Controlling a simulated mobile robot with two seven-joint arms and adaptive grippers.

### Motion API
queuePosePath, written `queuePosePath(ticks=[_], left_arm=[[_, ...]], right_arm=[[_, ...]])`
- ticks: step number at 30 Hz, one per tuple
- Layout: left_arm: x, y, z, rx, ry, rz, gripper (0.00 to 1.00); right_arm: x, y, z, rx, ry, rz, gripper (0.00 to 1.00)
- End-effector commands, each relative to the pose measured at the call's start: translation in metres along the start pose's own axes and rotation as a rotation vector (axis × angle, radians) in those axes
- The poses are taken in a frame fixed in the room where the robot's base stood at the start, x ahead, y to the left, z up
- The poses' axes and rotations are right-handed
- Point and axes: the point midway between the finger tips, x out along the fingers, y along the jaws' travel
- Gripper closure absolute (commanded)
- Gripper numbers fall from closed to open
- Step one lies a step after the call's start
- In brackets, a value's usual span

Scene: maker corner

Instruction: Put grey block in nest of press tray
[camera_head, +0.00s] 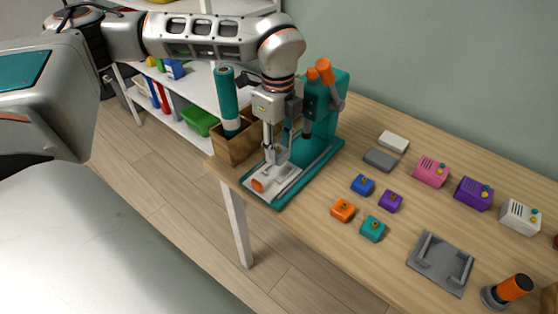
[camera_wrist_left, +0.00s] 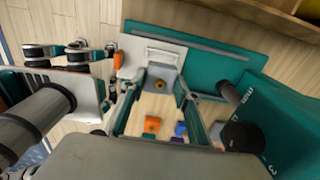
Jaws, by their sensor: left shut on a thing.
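My left gripper (camera_head: 277,156) points down over the press tray, with its fingers on either side of the grey block. In the left wrist view the grey block (camera_wrist_left: 164,74), with a small brass-coloured knob on top, lies between the two fingertips (camera_wrist_left: 160,92). The gripper is shut on it. The pale press tray (camera_head: 283,182) has an orange grip at its front end and lies on the teal press base; it also shows in the left wrist view (camera_wrist_left: 131,43). The nest is hidden by the block and fingers; I cannot tell whether the block is seated or just above.
The teal press (camera_head: 330,96) with orange handles stands right behind the gripper. A wooden box (camera_head: 233,150) with a teal roll stands to the left. Small coloured blocks, including an orange one (camera_head: 343,210), and a grey fixture (camera_head: 440,263) are on the table to the right.

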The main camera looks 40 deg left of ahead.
Motion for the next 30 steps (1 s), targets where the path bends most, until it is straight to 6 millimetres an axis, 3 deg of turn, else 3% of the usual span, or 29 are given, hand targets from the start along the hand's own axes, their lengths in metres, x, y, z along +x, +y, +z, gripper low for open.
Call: queuePosePath(ticks=[3, 8, 27, 28, 29, 30], left_arm=[[0.026, 0.002, 0.000, 0.001, -0.001, 0.008, 0.94], [0.046, 0.001, 0.000, 0.001, -0.001, 0.005, 0.94], [0.056, 0.001, 0.000, 0.001, 0.000, 0.004, 0.94], [0.056, 0.001, 0.000, 0.001, 0.000, 0.003, 0.61], [0.057, 0.001, 0.000, 0.001, 0.000, 0.004, 0.53], [0.057, 0.002, 0.000, 0.001, 0.000, 0.005, 0.52]], right_arm=[[0.003, -0.001, 0.008, -0.003, -0.010, -0.002, 0.49], [0.004, -0.002, 0.012, -0.008, -0.017, -0.001, 0.49], [0.003, 0.001, 0.006, -0.007, -0.005, 0.002, 0.49], [0.003, 0.000, 0.006, -0.007, -0.005, 0.002, 0.49], [0.003, 0.000, 0.006, -0.007, -0.006, 0.002, 0.49], [0.003, 0.000, 0.007, -0.007, -0.006, 0.002, 0.49]])
